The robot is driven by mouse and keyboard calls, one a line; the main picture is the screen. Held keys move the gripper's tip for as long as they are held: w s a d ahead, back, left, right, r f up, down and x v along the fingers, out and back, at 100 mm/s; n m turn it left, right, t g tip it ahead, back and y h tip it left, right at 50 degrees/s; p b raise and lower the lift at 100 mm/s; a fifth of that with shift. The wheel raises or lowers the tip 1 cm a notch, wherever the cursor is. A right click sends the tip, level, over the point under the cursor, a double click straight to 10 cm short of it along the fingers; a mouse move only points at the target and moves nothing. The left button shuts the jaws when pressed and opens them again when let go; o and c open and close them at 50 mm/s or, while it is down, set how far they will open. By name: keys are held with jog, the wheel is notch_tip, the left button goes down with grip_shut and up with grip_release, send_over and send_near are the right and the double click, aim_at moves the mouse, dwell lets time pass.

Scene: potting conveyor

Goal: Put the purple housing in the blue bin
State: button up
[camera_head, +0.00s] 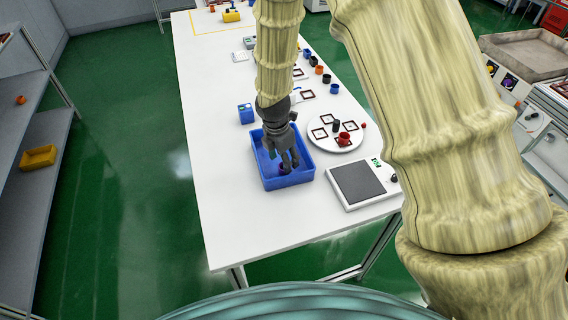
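The blue bin (273,183) stands on the white table near its left edge. My gripper (284,165) points down into the bin, with its fingertips inside the walls. A small dark purple thing (284,170), likely the purple housing, shows at the fingertips inside the bin. The fingers hide part of it. I cannot tell whether the fingers touch it or whether it rests on the bin floor.
A scale with a dark plate (358,182) lies right of the bin. A round white plate (337,136) with square frames and a red part stands behind it. A blue box (245,113) is behind the bin. The table's near left is clear.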

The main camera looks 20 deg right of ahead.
notch_tip(320, 180, up, 9)
jog(key=a+b, duration=0.1)
jog(key=b, duration=0.1)
jog(key=shift+s+f, duration=0.15)
jog(key=shift+s, duration=0.15)
